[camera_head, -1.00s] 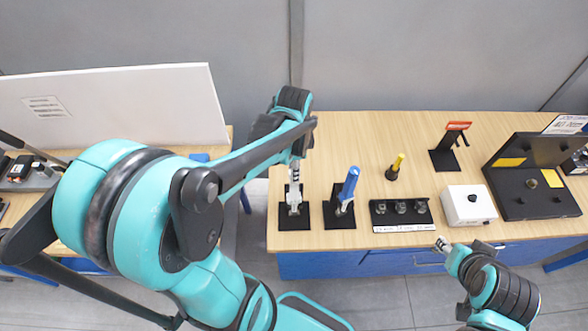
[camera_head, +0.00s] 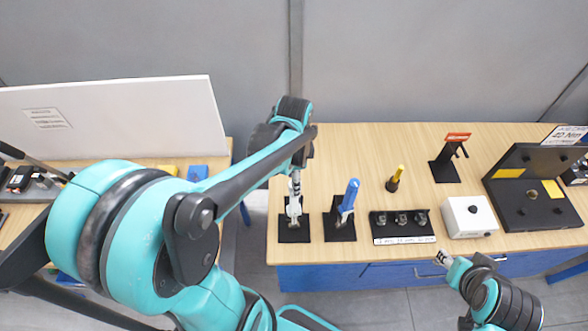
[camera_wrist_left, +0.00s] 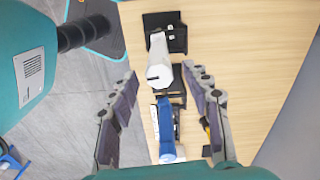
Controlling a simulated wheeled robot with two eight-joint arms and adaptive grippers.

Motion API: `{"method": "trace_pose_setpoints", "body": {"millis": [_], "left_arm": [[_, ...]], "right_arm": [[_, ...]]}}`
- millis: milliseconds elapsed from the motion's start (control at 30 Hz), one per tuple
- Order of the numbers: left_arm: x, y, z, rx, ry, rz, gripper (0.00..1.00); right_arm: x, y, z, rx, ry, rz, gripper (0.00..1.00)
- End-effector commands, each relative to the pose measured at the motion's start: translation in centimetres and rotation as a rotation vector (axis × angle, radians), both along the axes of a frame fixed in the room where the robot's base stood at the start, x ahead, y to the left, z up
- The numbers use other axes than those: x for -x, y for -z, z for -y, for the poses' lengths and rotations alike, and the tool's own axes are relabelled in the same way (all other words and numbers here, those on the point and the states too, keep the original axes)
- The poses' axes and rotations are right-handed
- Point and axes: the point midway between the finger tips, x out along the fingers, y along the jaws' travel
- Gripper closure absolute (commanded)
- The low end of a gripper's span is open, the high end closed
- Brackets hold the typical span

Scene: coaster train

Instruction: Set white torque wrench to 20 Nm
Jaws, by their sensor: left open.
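The white torque wrench (camera_head: 293,209) stands upright on a black stand on the wooden table. In the left wrist view, its white handle end (camera_wrist_left: 159,74) points toward the camera, between and beyond the fingertips. My left gripper (camera_wrist_left: 164,82) is open and empty, with a finger on each side of the wrench in that view. In the head view my left arm reaches over from the left, just above the wrench, and partly hides the gripper. The scale on the wrench is too small to read. My right gripper (camera_head: 441,259) is by the table's front edge, away from the wrench.
A blue-handled wrench (camera_head: 348,197) stands close to the right, also in the left wrist view (camera_wrist_left: 166,125). Further right are a yellow-handled tool (camera_head: 396,177), a black tray (camera_head: 380,233) of sockets, a white box (camera_head: 455,206) and a black fixture (camera_head: 506,204).

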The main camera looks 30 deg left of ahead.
Motion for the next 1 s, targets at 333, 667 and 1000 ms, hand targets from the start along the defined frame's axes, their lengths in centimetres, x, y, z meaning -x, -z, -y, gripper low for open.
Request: {"method": "trace_pose_setpoints", "body": {"millis": [333,667,1000], "left_arm": [[0.0,-6.9,0.0,0.000,0.000,0.000,0.51],[0.0,-11.0,0.0,0.000,0.000,0.000,0.51],[0.0,-11.2,0.0,0.000,0.000,0.000,0.51]], "right_arm": [[0.0,0.0,0.0,0.000,0.000,0.000,0.60],[0.0,0.0,0.0,0.000,0.000,0.000,0.60],[0.0,0.0,0.0,0.000,0.000,0.000,0.60]]}}
